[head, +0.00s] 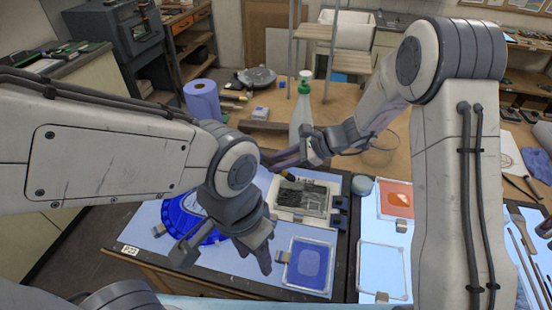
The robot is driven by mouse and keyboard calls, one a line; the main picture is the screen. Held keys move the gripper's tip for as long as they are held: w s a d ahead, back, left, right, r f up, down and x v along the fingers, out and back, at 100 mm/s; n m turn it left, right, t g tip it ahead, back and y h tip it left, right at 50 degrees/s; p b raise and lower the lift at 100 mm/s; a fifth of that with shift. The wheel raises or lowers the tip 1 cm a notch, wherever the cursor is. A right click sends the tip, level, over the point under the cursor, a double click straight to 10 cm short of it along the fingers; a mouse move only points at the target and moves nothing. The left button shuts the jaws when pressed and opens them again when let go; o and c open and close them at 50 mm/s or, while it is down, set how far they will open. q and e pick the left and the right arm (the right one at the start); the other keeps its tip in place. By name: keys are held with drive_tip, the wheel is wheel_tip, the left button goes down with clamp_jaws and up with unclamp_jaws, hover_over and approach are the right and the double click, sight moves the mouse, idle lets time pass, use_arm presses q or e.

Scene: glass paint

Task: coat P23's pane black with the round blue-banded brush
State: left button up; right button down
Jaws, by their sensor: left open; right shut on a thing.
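A label reading P23 (129,251) sits at the front left edge of the light table; I cannot tell which pane it names. A framed pane (302,197) behind the middle carries dark, streaky black paint, with pale areas around it. My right gripper (285,159) is above and behind that pane, shut on a thin brush (287,176) whose tip is low near the pane's back left corner. Its band cannot be made out, nor whether it touches. My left gripper (226,256) is open and empty, above the light table between a round blue pane (178,218) and a square blue pane (309,266).
An orange pane (397,198) and a clear pane (383,270) lie on the right. A small round jar (362,185) stands between. A spray bottle (301,115) and a blue paper roll (202,100) stand behind. Brushes (522,255) lie far right.

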drive_tip(key=s+d, duration=0.6)
drive_tip(key=d, duration=0.3)
drive_tip(key=a, duration=0.2)
drive_tip(key=w+a+b, duration=0.1)
drive_tip(key=a, duration=0.2)
drive_tip(key=shift+w+a+f, duration=0.15)
drive_tip(key=shift+a, duration=0.05)
idle(0.5)
idle(0.3)
drive_tip(key=shift+f+b, duration=0.2)
drive_tip(key=shift+b, duration=0.3)
drive_tip(key=shift+f+b, duration=0.3)
idle(0.3)
